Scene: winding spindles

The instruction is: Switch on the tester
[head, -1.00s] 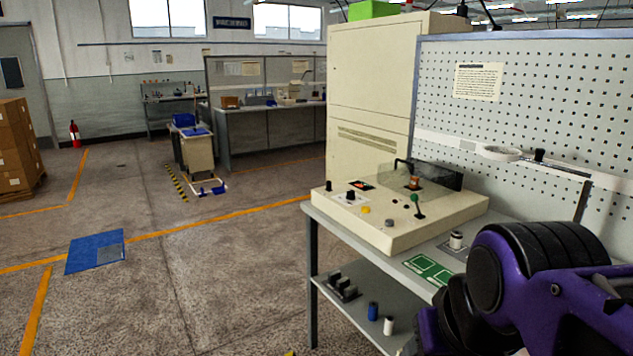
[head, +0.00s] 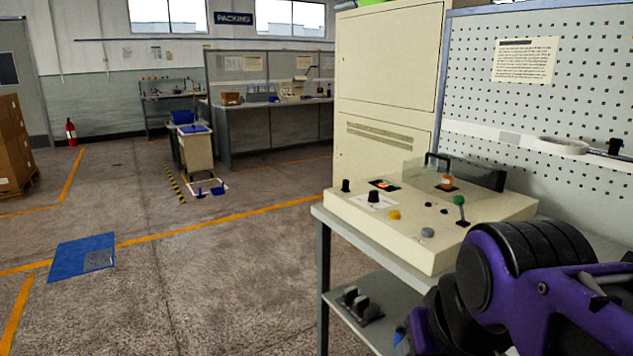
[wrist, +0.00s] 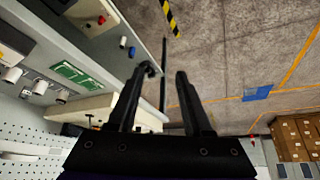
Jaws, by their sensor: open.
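The tester (head: 420,225) is a cream box with a sloped control panel on the bench, left of my arm in the head view. Its panel has a red-lit switch (head: 384,184), a black dial (head: 373,197), a yellow button (head: 394,215), a grey button (head: 427,232) and a green-topped lever (head: 460,206). An orange part (head: 447,182) stands by a clear cover with a black handle. In the wrist view, part of a cream box, seemingly the tester (wrist: 82,110), lies behind and left of the fingers. My gripper (wrist: 160,85) is open and empty, apart from it.
The grey bench (head: 345,232) has a lower shelf holding a black fixture (head: 360,304). A pegboard (head: 540,110) with a white ring-shaped item stands behind. A tall cream cabinet (head: 385,90) is beyond the tester. The floor to the left is open, with a blue mat (head: 80,258).

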